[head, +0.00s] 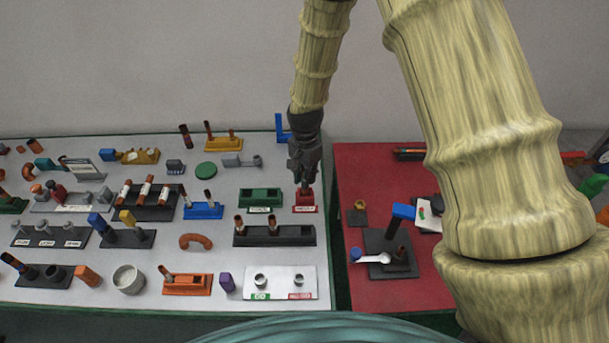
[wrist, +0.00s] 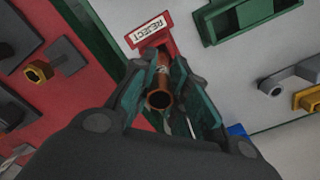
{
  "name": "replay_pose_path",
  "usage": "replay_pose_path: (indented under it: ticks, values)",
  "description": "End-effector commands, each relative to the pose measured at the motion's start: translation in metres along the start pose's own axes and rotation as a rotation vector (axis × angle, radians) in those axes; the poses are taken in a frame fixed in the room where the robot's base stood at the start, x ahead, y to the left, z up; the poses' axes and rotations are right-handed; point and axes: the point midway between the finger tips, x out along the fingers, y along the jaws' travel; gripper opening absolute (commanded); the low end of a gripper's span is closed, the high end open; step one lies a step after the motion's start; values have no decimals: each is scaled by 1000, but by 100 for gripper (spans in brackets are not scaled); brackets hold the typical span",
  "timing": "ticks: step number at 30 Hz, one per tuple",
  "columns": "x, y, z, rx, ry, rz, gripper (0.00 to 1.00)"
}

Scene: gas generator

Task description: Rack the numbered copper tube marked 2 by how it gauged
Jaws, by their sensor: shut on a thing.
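My gripper (head: 304,170) is shut on a copper tube (head: 304,187) and points down at the right edge of the white table. The tube's lower end meets a small red rack (head: 306,208); whether it is seated or just above cannot be told. In the wrist view, my gripper (wrist: 160,82) has its jaws either side of the tube (wrist: 159,99), whose open end faces the camera. The red rack (wrist: 152,30) there reads REJECT. The tube's number does not show. A green rack (head: 260,195) with empty-looking slots stands just left; it also shows in the wrist view (wrist: 250,18).
A yellow holder (head: 222,144) and a blue bracket (head: 283,128) stand behind. On the red table (head: 350,175) is a dark fixture (head: 380,240). A narrow gap separates the tables.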

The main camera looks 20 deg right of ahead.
Motion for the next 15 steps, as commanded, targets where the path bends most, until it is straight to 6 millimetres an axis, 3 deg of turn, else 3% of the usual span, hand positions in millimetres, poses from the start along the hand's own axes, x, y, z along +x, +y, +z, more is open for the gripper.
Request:
replay_pose_path:
  ticks: [15]
  values:
    - [12,0,0,0,0,-1,0]
